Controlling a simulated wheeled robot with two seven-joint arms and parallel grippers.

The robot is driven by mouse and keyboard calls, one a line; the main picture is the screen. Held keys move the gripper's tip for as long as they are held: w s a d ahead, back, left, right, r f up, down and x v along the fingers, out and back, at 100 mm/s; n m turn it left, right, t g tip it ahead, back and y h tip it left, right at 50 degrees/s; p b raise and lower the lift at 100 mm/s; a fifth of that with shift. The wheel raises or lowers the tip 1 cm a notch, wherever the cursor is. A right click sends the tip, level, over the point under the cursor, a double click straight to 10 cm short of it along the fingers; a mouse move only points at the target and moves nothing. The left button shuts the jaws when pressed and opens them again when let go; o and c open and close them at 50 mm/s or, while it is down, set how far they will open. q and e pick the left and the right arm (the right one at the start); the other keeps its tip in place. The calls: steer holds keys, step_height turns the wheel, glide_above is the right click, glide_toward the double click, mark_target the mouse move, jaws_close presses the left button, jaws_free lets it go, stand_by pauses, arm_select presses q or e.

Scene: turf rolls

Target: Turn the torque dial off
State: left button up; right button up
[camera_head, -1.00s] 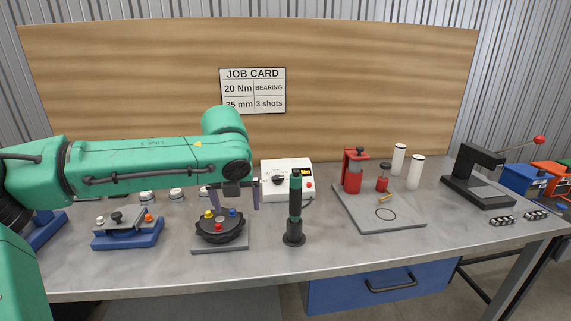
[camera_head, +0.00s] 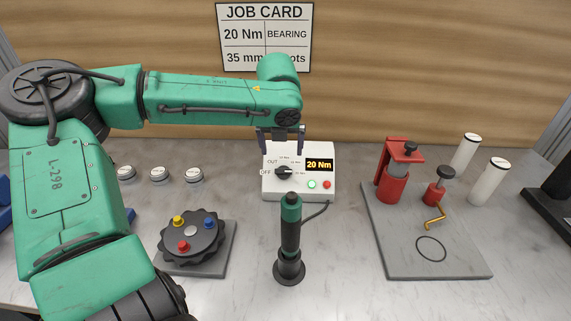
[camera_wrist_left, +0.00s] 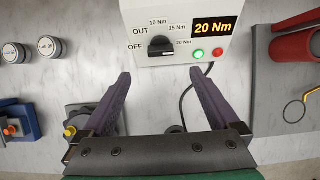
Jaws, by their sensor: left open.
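The torque dial (camera_head: 284,172) is a black bar knob on the front of a white controller box (camera_head: 325,187). It shows in the left wrist view (camera_wrist_left: 160,47), lying roughly level, with OFF marked at its left, OUT above left, and torque values up to 20 Nm around to the right. The box's display (camera_head: 319,165) reads 20 Nm. My left gripper (camera_head: 282,147) is open and empty, its fingers at the box's upper part in the head view. In the left wrist view, the dial lies just beyond and between the fingertips. My right gripper is not in view.
A round fixture with coloured knobs (camera_head: 190,235) is at left. A grey plate (camera_head: 440,262) with red parts is at right. White-lidded pots (camera_head: 160,174) stand behind left.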

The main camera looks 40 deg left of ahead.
arm_select(q)
glide_above(283, 171)
steer(key=s+d, duration=0.2)
step_height(283, 171, down, 5)
steer(key=x, duration=0.6)
steer(key=shift+w+a+r, duration=0.15)
steer(key=shift+w+a, duration=0.05)
steer(key=shift+a, duration=0.05)
steer(key=shift+s+r, duration=0.1)
steer(key=shift+s, duration=0.05)
steer(key=shift+c, duration=0.6)
steer(key=c, duration=1.3)
steer(key=shift+o, duration=0.2)
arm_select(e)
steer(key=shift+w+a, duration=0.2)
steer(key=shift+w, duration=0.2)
